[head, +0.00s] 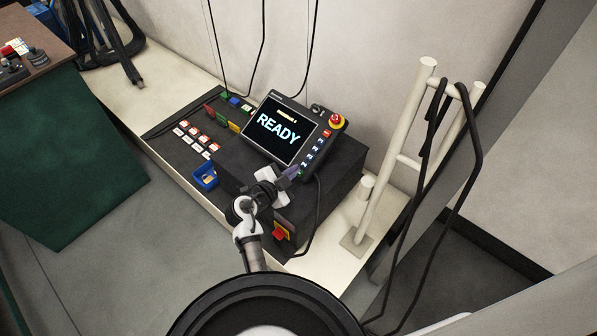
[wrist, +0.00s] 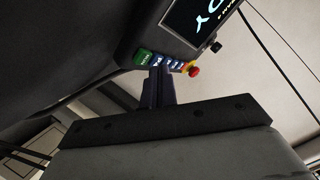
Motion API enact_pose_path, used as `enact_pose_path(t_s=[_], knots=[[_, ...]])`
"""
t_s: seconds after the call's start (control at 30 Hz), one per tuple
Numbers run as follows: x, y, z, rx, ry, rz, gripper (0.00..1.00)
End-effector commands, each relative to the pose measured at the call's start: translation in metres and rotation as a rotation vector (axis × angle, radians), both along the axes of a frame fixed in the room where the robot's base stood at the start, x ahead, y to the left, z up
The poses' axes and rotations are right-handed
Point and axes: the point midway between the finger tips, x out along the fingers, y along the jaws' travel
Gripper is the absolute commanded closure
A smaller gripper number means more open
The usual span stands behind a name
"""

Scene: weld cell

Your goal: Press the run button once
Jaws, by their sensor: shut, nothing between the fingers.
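The pendant (head: 277,128) stands tilted on a dark box, and its screen reads READY. A column of small buttons (head: 314,149) runs down its right side. In the wrist view a green button (wrist: 145,58) with a small label, too small to read surely, sits at the row's near end beside several blue ones (wrist: 168,62). I take the green one to be the run button. My gripper (head: 292,174) is shut and empty at the lower end of the column. In the wrist view its fingertips (wrist: 160,71) overlap the row's lower edge beside the green button. I cannot tell whether they touch.
A red emergency stop (head: 336,120) sits on the pendant's upper right corner. A red switch on yellow (head: 281,233) is on the box front. A blue bin (head: 205,177) and labelled cards (head: 196,137) lie left. A white rail with cables (head: 408,160) stands right.

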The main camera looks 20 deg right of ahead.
Motion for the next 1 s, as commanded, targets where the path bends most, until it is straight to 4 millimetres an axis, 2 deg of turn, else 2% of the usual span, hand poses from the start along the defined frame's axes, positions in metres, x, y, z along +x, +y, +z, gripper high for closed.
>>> enact_pose_path(t_s=[0.47,1.0], knots=[[0.0019,-0.0028,-0.0086,0.0,0.0,0.0,1.0],[0.0023,-0.0036,-0.0083,0.0,0.0,0.0,1.0]])
